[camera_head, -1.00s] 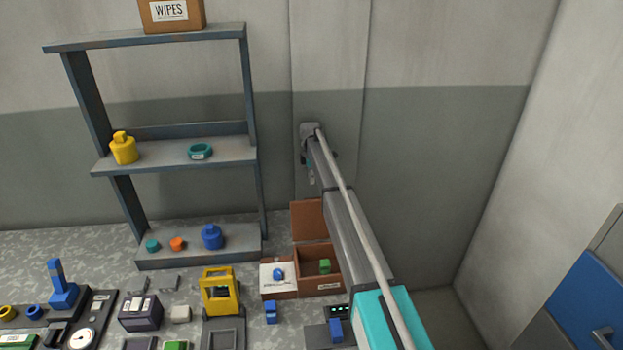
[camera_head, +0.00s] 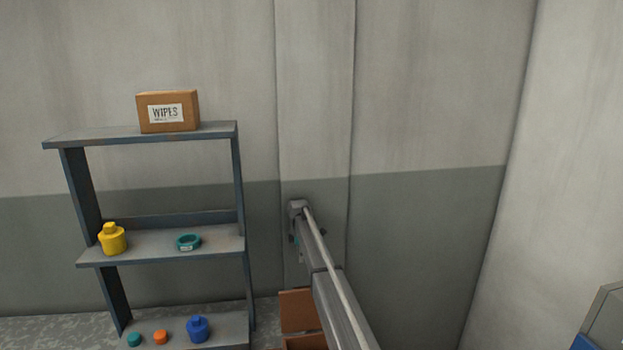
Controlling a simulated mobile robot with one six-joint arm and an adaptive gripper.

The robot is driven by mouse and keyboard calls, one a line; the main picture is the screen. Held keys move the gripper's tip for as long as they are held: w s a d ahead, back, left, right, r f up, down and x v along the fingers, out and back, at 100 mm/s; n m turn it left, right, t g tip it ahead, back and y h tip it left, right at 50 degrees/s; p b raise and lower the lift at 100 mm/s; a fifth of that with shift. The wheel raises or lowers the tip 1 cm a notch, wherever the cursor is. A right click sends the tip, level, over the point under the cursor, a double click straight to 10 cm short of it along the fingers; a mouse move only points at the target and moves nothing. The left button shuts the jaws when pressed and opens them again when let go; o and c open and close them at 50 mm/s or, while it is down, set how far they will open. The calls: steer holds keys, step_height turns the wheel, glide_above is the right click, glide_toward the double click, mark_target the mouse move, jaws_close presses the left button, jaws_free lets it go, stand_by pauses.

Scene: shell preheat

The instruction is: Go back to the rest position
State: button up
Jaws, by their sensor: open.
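My arm reaches up and away from the lower right of the view. My gripper (camera_head: 298,246) hangs at its far end, small and partly hidden behind the arm's end, in front of the wall and right of the shelf rack. It is open, and I see nothing held in it. Its fingertips are hard to make out. It is above the brown box (camera_head: 298,310), whose raised brown panel and upper edge show at the bottom of the view.
A grey shelf rack (camera_head: 140,137) stands at left. It holds a WIPES box (camera_head: 168,111), a yellow canister (camera_head: 112,239), a teal ring (camera_head: 188,242), a blue canister (camera_head: 198,329), and teal (camera_head: 134,339) and orange (camera_head: 161,337) pieces. Blue furniture shows at lower right.

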steer(key=shift+r+p, duration=2.15)
steer(key=shift+r, duration=0.55)
steer(key=shift+r+p, duration=0.35)
